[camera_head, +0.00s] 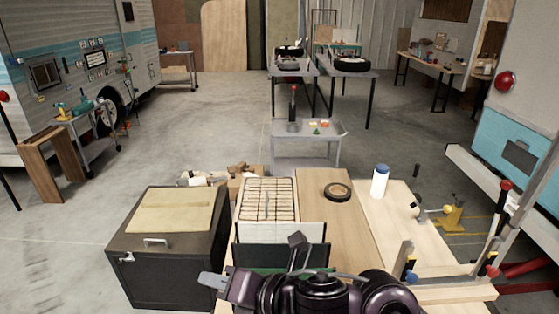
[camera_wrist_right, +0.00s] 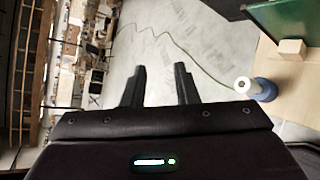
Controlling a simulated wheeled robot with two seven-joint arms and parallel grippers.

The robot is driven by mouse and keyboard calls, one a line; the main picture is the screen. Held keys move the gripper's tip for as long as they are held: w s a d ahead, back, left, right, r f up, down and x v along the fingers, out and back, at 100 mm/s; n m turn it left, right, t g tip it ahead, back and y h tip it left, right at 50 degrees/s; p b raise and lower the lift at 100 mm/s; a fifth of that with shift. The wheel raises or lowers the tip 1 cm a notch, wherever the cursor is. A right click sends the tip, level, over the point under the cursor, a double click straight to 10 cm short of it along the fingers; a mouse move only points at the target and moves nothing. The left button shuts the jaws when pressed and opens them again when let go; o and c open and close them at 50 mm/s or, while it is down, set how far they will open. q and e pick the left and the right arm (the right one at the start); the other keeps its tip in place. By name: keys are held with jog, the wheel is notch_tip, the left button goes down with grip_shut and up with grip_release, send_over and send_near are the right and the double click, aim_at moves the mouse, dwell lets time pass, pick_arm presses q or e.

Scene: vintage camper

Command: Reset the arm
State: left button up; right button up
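My right arm comes in at the bottom of the head view, dark and bent over the near edge of the workbench. Its gripper (camera_head: 252,266) is in front of the dark box and the panelled tray. In the right wrist view the two black fingers of the right gripper (camera_wrist_right: 159,75) stand apart with nothing between them. My left arm and gripper are not in view.
The wooden bench (camera_head: 345,225) holds a tape roll (camera_head: 337,191) and a white-and-blue cylinder (camera_head: 380,182). A grey cart (camera_head: 305,157) stands beyond.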

jog(key=w+d+f+m+t+h, duration=0.1)
jog(key=d+f+m+h, duration=0.35)
jog(key=d+m, duration=0.5)
jog(key=d+f+m+t+h, duration=0.1)
jog(key=d+f+m+h, duration=0.5)
jog(key=m, duration=0.7)
jog(key=s+d+f+m+g+h, duration=0.1)
jog(key=s+d+f+m+g, duration=0.25)
jog(key=s+d+m, duration=0.3)
jog(key=s+d+f+m+g, duration=0.2)
jog(key=s+d+f+m, duration=0.3)
jog(key=s+d+m, duration=0.15)
notch_tip(320, 180, down, 30)
jog(key=n+g, duration=0.1)
jog(key=s+d+f, duration=0.2)
jog(key=s+f, duration=0.7)
jog(key=s, duration=0.1)
jog(key=s+d+f+g+b, duration=0.1)
jog(key=s+d+f, duration=0.1)
jog(key=s+f, duration=0.8)
jog(key=shift+f, duration=0.2)
jog(key=shift+s+d+n, duration=0.1)
jog(key=shift+n, duration=0.15)
